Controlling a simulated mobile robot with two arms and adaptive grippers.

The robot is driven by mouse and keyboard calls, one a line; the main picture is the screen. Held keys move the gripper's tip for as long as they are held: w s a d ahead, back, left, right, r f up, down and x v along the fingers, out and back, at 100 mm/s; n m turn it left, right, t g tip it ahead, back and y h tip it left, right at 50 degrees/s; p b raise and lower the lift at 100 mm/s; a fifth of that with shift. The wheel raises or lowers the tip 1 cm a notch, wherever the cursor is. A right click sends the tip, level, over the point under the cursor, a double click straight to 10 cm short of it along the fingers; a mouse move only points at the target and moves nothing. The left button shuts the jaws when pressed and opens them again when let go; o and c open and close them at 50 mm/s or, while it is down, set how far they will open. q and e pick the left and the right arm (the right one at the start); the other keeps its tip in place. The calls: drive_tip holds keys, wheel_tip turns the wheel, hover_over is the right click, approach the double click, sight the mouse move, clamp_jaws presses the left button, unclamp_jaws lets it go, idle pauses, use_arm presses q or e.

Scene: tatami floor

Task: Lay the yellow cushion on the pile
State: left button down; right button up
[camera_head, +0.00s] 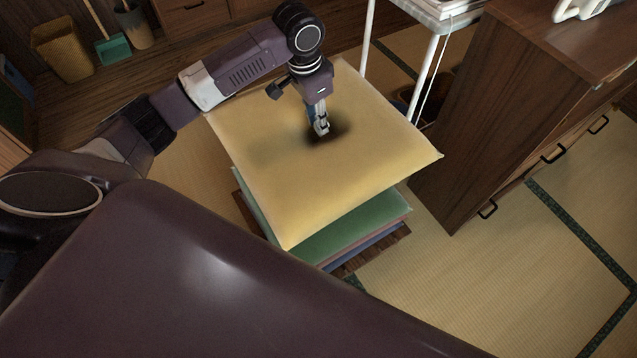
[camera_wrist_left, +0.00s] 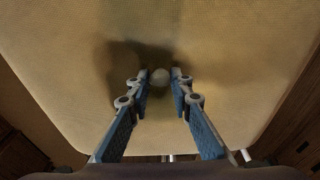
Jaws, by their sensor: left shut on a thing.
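The yellow cushion (camera_head: 280,180) is spread flat over the pile in the head view, its near corner pointing towards me. It fills most of the left wrist view (camera_wrist_left: 230,60). My left gripper (camera_head: 321,128) comes down on its middle and is shut on a small pale knob there; the fingertips (camera_wrist_left: 161,80) sit on either side of this knob. Below is the pile, with a green cushion (camera_head: 345,235) on top and pink and blue ones under it. The yellow cushion hides much of the pile; its underside and any contact with the green cushion are hidden. My right gripper is out of view.
The pile stands on a dark wooden base (camera_head: 392,245) on the tatami. A wooden drawer cabinet (camera_head: 500,110) stands close on the right. A white-legged stand (camera_head: 425,70) is behind. A basket (camera_head: 62,50) and a green dustpan (camera_head: 113,48) are at the back left.

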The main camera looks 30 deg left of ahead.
use_arm(q)
drive_tip(key=shift+w+a+f, duration=0.1)
drive_tip(key=shift+w+f, duration=0.05)
drive_tip(key=shift+w, duration=0.15)
wheel_tip(320, 180, down, 9)
drive_tip(key=shift+r+b, duration=0.2)
drive_tip(key=shift+b, duration=0.9)
wheel_tip(320, 180, down, 11)
drive_tip(key=b, duration=0.2)
drive_tip(key=shift+b, duration=0.35)
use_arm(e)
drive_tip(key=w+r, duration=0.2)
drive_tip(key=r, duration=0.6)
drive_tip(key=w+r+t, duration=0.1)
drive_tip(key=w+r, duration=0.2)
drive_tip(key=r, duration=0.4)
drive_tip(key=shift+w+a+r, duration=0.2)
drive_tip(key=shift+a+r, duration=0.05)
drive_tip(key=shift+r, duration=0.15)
use_arm(q)
drive_tip(key=shift+f, duration=0.2)
drive_tip(key=c, duration=2)
unclamp_jaws()
drive_tip(key=shift+o, duration=1.3)
